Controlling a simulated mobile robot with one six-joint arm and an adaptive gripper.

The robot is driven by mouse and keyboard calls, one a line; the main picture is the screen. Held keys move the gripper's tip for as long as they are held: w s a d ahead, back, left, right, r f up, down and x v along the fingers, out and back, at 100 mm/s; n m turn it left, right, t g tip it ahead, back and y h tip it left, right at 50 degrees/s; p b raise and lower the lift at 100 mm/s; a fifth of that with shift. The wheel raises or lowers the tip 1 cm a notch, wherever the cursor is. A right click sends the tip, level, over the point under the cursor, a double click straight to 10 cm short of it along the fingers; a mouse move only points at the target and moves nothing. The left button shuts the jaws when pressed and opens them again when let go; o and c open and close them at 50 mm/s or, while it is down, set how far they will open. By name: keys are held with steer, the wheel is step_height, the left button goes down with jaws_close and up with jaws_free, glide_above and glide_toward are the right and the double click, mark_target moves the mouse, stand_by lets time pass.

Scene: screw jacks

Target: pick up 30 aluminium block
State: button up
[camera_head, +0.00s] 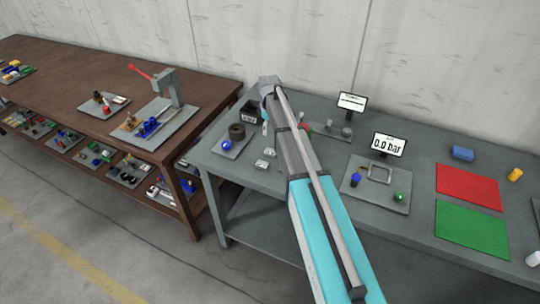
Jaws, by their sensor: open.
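Two small silvery-grey blocks lie on the grey workbench, left of my arm, in the head view. The nearer one (262,165) sits close to the bench's front edge, and the other metal piece (269,152) lies just behind it. They are too small for me to tell which is the 30 aluminium block. My arm reaches up across the bench from the bottom of the picture, to the right of both pieces. I cannot make out my gripper's fingers; they seem hidden behind the arm.
A grey plate (229,148) with a dark ring and blue ball stands left of the pieces, with a dark box (249,111) behind. To the right are a fixture plate (358,195), a pressure display (389,145), and red (468,187) and green (471,228) mats.

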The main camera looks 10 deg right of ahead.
steer(key=b, duration=0.6)
glide_above(269, 150)
steer(key=shift+s+f, duration=0.1)
steer(key=shift+f, duration=3.45)
steer(key=shift+f+b, duration=0.1)
steer(key=shift+b, duration=0.25)
steer(key=shift+f+b, duration=2.45)
steer(key=shift+f, duration=0.05)
steer(key=shift+s, duration=0.1)
steer(key=c, duration=1.3)
steer(key=shift+o, duration=0.2)
steer(key=shift+r, duration=0.15)
step_height(269, 150, up, 18)
steer(key=p, duration=1.8)
